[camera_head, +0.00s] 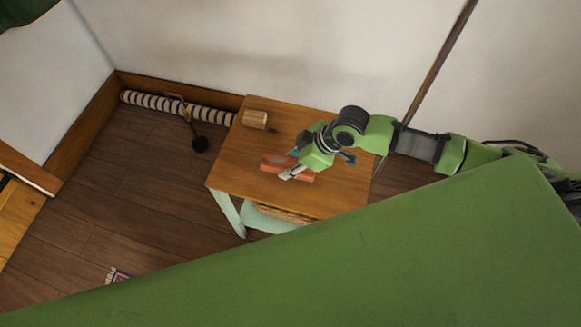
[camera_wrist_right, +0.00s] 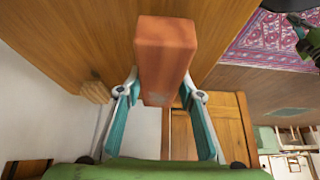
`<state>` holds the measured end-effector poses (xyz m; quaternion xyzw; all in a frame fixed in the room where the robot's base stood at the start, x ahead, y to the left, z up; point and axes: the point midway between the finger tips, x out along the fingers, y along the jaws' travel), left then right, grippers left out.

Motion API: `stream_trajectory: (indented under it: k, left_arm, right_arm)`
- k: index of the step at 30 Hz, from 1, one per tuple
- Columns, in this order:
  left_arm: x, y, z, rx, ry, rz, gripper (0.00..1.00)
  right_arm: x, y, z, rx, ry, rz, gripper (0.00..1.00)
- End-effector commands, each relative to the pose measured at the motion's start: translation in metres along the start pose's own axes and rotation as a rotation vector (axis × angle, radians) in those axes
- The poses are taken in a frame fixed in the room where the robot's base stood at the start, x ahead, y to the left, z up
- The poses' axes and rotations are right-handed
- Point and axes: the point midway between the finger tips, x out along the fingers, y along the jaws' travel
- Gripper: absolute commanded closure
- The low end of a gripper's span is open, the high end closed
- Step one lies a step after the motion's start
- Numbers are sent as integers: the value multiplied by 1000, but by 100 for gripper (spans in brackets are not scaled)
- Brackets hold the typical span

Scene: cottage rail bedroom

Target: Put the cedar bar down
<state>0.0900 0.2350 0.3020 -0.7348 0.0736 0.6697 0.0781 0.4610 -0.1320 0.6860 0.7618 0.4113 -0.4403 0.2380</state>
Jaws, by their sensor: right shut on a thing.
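The cedar bar (camera_head: 273,163) is a reddish-brown rectangular block. My right gripper (camera_head: 294,165) is shut on it, with the fingers on either side of its middle. The bar is over the bare top of a small wooden table (camera_head: 235,165) with pale green legs. It lies low, close to the top, but I cannot tell whether it touches. In the right wrist view the bar (camera_wrist_right: 166,45) sticks out from between the teal finger pads of the gripper (camera_wrist_right: 160,88). My left gripper is not in view.
A short wooden cylinder (camera_head: 255,119) lies at the table's back left corner. The left and front of the tabletop are clear. A striped roll (camera_head: 165,104) and a dark round-ended object (camera_head: 199,144) are left of the table. A thin pole (camera_head: 440,62) leans against the wall.

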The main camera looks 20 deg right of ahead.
Motion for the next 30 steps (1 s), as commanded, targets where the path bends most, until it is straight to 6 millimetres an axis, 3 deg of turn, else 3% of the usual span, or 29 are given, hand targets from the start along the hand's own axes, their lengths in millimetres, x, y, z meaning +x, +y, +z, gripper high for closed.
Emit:
stream_trajectory:
  k: [6, 18, 19, 21, 30]
  left_arm:
    - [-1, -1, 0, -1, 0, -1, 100]
    - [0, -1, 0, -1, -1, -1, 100]
    - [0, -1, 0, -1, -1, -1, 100]
    - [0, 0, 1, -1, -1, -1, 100]
    - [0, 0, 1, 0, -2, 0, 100]
  right_arm:
    - [25, 0, 15, 1, -2, 0, 89]
    - [30, 0, 17, 0, -1, 0, 89]
    - [29, 0, 17, 0, -2, 0, 61]
    - [29, 0, 17, 0, -2, 0, 49]
    - [28, 0, 17, 0, -2, 1, 49]
